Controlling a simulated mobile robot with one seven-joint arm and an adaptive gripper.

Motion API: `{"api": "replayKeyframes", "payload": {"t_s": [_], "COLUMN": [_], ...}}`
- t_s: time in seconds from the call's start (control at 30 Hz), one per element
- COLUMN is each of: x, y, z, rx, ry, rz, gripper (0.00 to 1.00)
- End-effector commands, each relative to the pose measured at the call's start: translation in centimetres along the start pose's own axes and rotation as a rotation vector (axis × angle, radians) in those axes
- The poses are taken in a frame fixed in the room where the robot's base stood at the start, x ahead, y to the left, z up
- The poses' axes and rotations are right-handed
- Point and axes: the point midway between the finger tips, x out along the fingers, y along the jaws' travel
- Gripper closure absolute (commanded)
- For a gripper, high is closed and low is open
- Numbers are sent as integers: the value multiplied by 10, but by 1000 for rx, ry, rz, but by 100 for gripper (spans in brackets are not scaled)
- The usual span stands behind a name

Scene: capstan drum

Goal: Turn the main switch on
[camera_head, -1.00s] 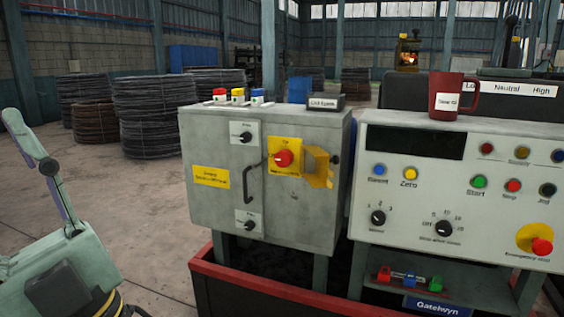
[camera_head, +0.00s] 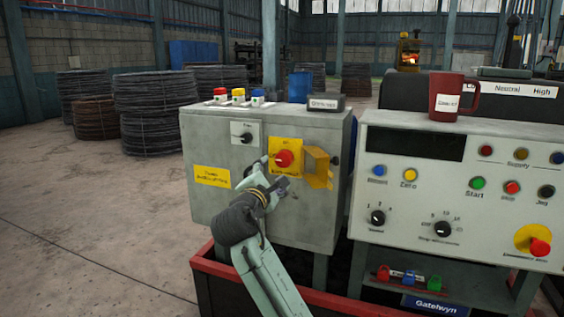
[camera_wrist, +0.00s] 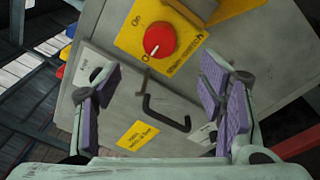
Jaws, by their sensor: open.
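The main switch is a red round knob (camera_head: 284,159) on a yellow plate (camera_head: 291,149) on the front of the grey cabinet (camera_head: 225,135). In the wrist view the red knob (camera_wrist: 160,39) sits above and between the purple-padded fingers, with lettering on its yellow plate. My gripper (camera_head: 271,172) is open in front of the cabinet, close to the knob's lower left. In the wrist view my gripper (camera_wrist: 163,100) has nothing between its fingers, and a black handle (camera_wrist: 165,114) shows behind the gap. Whether a finger touches the cabinet cannot be told.
A yellow hinged flap (camera_head: 318,167) sticks out just right of the knob. A small black selector (camera_head: 246,138) is above left. A control console (camera_head: 460,190) with buttons and a red mug (camera_head: 455,98) stands to the right. A red-rimmed tray (camera_head: 290,292) lies below.

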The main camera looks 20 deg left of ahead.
Motion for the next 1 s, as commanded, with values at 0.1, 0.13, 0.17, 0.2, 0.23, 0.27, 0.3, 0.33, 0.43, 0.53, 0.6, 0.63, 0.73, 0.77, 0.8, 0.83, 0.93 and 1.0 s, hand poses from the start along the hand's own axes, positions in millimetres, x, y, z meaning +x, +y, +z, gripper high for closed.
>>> {"api": "replayKeyframes", "payload": {"t_s": [0.1,0.13,0.17,0.2,0.23,0.27,0.3,0.33,0.43,0.53,0.6,0.63,0.73,0.77,0.8,0.83,0.93,1.0], "x": [12,16,21,28,34,39,47,53,72,87,95,98,104,105,106,106,106,106], "y": [-1,-1,-1,0,0,1,1,1,1,1,1,1,0,0,0,0,0,0], "z": [1,1,1,2,2,1,1,1,1,1,1,1,0,0,0,0,-1,-1], "rx": [-9,-8,-8,-7,-7,-7,-7,-7,-5,-4,-4,-4,-2,-2,-2,-2,-2,-2], "ry": [-3,-3,-3,-2,-2,-2,-2,-1,-1,-1,-1,-1,0,0,1,1,1,1], "rz": [-7,-7,-8,-6,-7,-5,-5,-5,-4,-3,-2,-2,-2,-1,-1,0,0,0], "gripper": [37,37,37,37,37,37,37,37,37,37,37,37,37,37,37,37,37,37]}}
